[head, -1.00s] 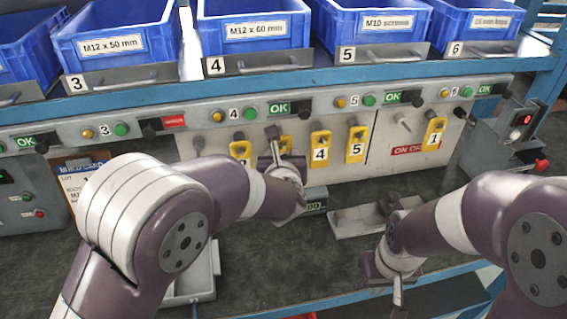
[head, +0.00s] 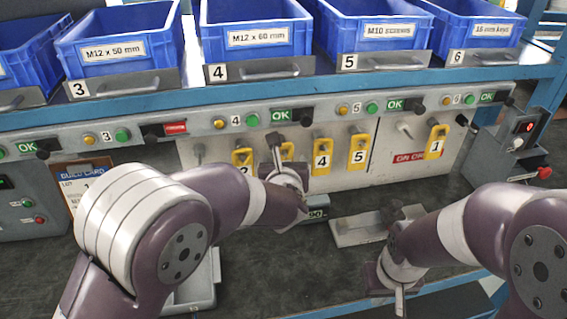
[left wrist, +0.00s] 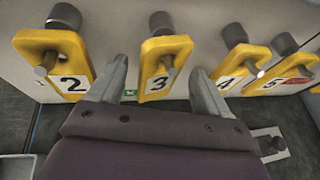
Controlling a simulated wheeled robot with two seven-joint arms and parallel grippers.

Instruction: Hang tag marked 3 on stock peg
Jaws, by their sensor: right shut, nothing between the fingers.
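The yellow tag marked 3 (left wrist: 160,65) hangs on the panel, between tag 2 (left wrist: 68,65) and tag 4 (left wrist: 235,68) in the left wrist view. In the head view tag 3 (head: 287,150) is mostly hidden behind my left gripper (head: 277,143). My left gripper (left wrist: 160,70) is open, with one finger on each side of tag 3; I cannot tell whether they touch it. The pale panel (head: 340,181) carries the pegs; I cannot read a stock label. My right gripper (head: 398,298) is shut and empty, low over the bench front, away from the tags.
Tag 5 (head: 358,151) hangs right of tag 4. Tag 1 (head: 435,141) hangs on the right part, near a red sign (head: 408,157) and a bare peg (head: 404,128). Another bare peg (head: 198,150) is at the left. Blue bins (head: 255,38) stand above.

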